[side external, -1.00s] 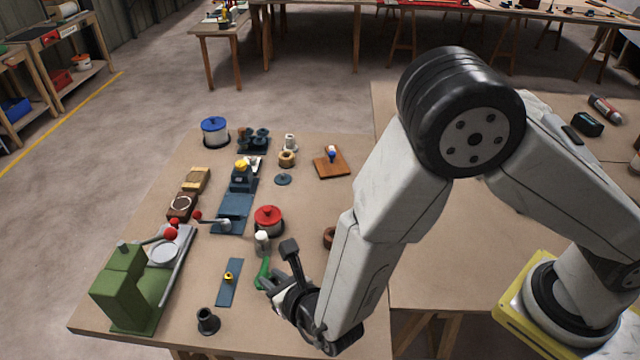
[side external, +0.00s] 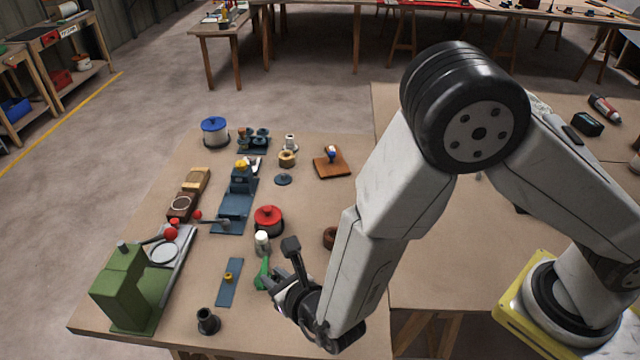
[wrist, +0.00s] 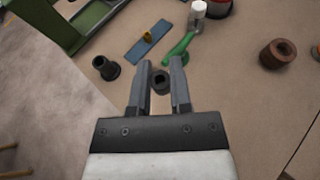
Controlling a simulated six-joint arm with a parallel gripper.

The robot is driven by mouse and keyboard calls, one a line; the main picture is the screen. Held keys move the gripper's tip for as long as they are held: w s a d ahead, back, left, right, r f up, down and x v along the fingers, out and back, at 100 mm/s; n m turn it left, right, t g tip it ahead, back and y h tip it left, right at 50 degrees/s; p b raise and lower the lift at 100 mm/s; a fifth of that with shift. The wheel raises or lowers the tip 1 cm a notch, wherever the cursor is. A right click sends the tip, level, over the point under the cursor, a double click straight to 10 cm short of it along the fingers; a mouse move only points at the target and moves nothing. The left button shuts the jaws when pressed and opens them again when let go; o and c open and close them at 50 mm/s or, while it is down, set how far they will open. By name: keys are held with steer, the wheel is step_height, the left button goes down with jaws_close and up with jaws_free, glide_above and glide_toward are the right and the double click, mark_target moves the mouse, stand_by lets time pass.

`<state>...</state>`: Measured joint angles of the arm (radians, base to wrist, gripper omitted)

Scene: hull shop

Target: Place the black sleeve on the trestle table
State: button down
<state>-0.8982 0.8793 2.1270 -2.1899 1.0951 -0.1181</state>
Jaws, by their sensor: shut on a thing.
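The black sleeve (wrist: 161,82), a small dark ring with a hole, sits between the two fingers of my gripper (wrist: 161,68) in the wrist view. My gripper is shut on it. In the side view my gripper (side external: 270,283) is over the near part of the trestle table (side external: 310,220), beside a green-handled tool (side external: 262,272); the sleeve cannot be made out there. Whether the sleeve touches the tabletop cannot be told.
A black flanged part (side external: 207,320) stands near the front edge. A blue plate (side external: 230,284), a white-capped bottle (side external: 262,243), a red-lidded pot (side external: 268,220) and a green press (side external: 122,288) stand around. A brown ring (wrist: 275,54) lies to the right. Bare tabletop lies between them.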

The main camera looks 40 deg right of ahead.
steer(key=w+d+r+m+h, duration=0.2)
steer(key=w+d+r, duration=0.2)
steer(key=d+r, duration=0.75)
steer(key=w+d+r+m+h, duration=0.15)
steer(key=w+d+r, duration=0.25)
steer(key=d+r, duration=0.8)
steer(key=s+a+f+n+y, duration=0.1)
steer(key=s+a+f, duration=0.1)
steer(key=a+f, duration=0.5)
steer(key=s+a+f+n+y, duration=0.1)
steer(key=s+a+f, duration=0.2)
steer(key=a+f, duration=0.5)
steer(key=s+a+f+n+y, duration=0.1)
steer(key=s+a+f, duration=0.1)
steer(key=a+f, duration=0.6)
steer(key=shift+s, duration=0.2)
steer(key=shift+s+a+f+n+y, duration=0.25)
steer(key=shift+s+a+f, duration=0.1)
steer(key=shift+s+f, duration=0.05)
